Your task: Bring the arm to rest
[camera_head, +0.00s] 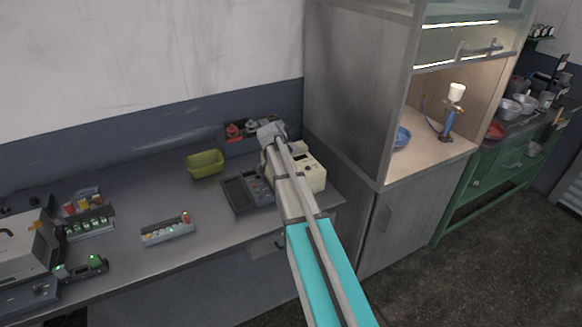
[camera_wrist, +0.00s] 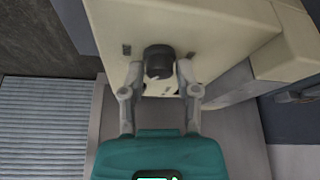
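My gripper (camera_wrist: 160,66) shows in the wrist view with its two grey fingers spread apart and nothing visibly held. A cream-coloured device (camera_wrist: 205,28) fills the space ahead of it, with a dark round knob (camera_wrist: 158,58) between the fingertips. I cannot tell how far the knob is from the fingers. In the head view my arm reaches out over the workbench (camera_head: 125,190). Its far end is beside the cream device (camera_head: 311,172), and the gripper's fingers cannot be made out there.
A dark keypad device (camera_head: 247,192) sits left of the cream one, with a yellow-green bin (camera_head: 205,164) behind. A grey tray (camera_head: 168,230) holds small items. A tall grey cabinet (camera_head: 352,90) stands close on the right. The bench's middle has bare patches.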

